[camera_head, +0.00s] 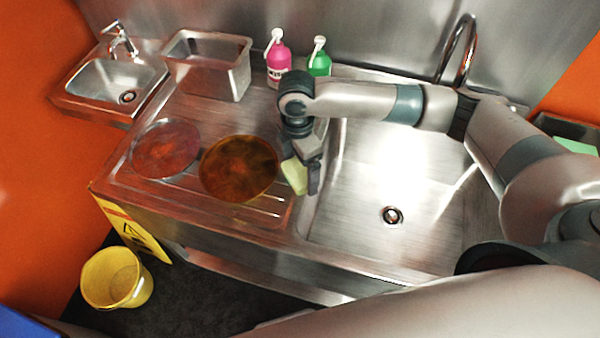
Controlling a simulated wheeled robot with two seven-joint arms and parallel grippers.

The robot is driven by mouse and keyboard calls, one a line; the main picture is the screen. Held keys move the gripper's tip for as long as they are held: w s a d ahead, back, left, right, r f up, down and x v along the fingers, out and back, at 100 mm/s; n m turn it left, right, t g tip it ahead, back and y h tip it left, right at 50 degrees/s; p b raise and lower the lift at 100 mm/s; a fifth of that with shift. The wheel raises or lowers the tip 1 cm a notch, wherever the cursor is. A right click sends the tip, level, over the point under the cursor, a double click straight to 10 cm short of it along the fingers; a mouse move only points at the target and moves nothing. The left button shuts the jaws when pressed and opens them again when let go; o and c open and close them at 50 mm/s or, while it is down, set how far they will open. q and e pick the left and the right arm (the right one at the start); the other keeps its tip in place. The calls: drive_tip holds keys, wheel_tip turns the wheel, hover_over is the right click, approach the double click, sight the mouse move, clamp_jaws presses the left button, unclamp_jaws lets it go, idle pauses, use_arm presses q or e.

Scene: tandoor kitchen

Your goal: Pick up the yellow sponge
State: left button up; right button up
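The yellow sponge (294,176) is a small pale yellow block at the right end of the ribbed drainboard, beside the sink basin's left edge. My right gripper (305,178) points down right at it. One dark finger shows along the sponge's right side. The other finger is hidden, so I cannot tell whether the gripper is closed on the sponge or whether the sponge touches the board. My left gripper is not in view.
Two round brownish pans or plates, one reddish (165,148) and one amber (239,168), lie on the drainboard (210,202). A steel container (209,65), pink bottle (279,62) and green bottle (319,62) stand behind. The sink basin (385,180) is empty. A yellow bucket (117,278) stands below.

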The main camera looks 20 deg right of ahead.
sight(300, 171)
drive_tip(key=c, duration=0.9)
drive_tip(key=shift+r, duration=0.1)
drive_tip(key=shift+r+b, duration=0.45)
drive_tip(key=shift+r, duration=0.1)
wheel_tip(300, 171, up, 2)
drive_tip(key=shift+r+b, duration=0.1)
drive_tip(key=shift+b, duration=0.5)
drive_tip(key=s+d+r+b, duration=0.3)
drive_tip(key=s+d+r, duration=0.4)
drive_tip(key=s+d, duration=0.1)
drive_tip(key=shift+d+r, duration=0.2)
drive_tip(key=shift+r, duration=0.05)
